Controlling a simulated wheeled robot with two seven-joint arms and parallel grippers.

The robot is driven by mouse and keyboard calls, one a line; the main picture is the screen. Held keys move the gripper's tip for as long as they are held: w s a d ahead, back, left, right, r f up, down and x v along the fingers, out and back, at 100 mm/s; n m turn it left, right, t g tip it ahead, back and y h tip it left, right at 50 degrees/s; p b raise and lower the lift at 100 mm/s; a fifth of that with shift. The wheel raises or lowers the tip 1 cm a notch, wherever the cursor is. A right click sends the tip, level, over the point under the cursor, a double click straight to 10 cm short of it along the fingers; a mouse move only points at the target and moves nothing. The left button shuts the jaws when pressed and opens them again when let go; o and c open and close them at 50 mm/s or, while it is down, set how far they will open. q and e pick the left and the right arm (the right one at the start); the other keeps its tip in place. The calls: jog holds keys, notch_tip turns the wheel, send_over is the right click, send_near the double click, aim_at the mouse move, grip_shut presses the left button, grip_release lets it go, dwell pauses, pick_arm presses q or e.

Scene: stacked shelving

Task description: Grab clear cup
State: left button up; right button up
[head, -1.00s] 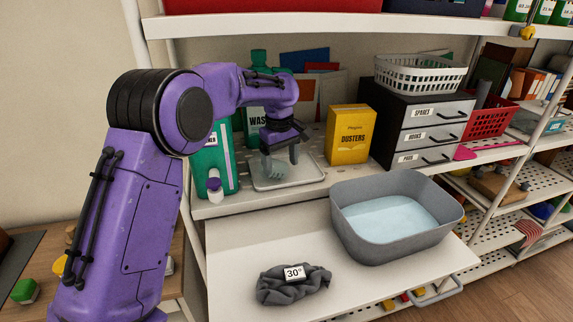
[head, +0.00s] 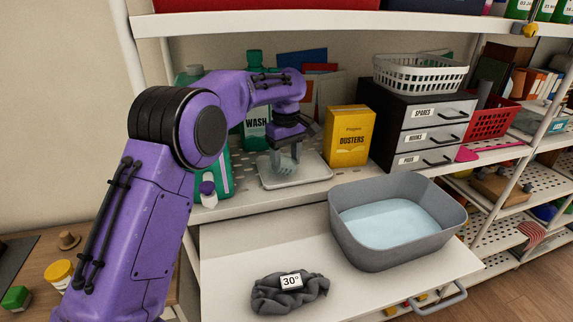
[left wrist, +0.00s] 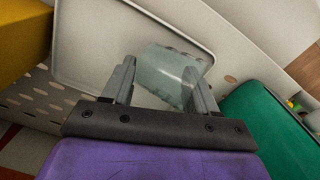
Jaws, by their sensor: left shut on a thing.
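The clear cup (head: 281,163) is a pale bluish see-through cup over the light tray (head: 312,172) on the shelf. In the left wrist view the cup (left wrist: 166,72) looks tilted between the fingers, with the tray (left wrist: 95,45) behind it. My left gripper (head: 285,150) comes down from above and is shut on the cup. Its two grey fingers show on either side of the cup in the left wrist view (left wrist: 160,88). Whether the cup touches the tray I cannot tell. My right gripper is not in view.
A yellow dusters box (head: 349,137) stands right of the tray, and green bottles (head: 217,168) stand left. A grey basin (head: 398,235) of water and a dark cloth (head: 289,292) are on the lower white surface. A shelf (head: 330,25) runs above my arm.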

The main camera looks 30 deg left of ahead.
aim_at(289, 158)
pick_arm(q)
jog(key=r, duration=0.4)
jog(key=shift+w+d+r, duration=0.2)
jog(key=shift+d+r, duration=0.1)
jog(key=shift+d, duration=0.1)
jog(key=w+d, duration=0.3)
jog(key=d, duration=1.5)
jog(key=shift+w+d+r, duration=0.15)
jog(key=shift+d, duration=0.1)
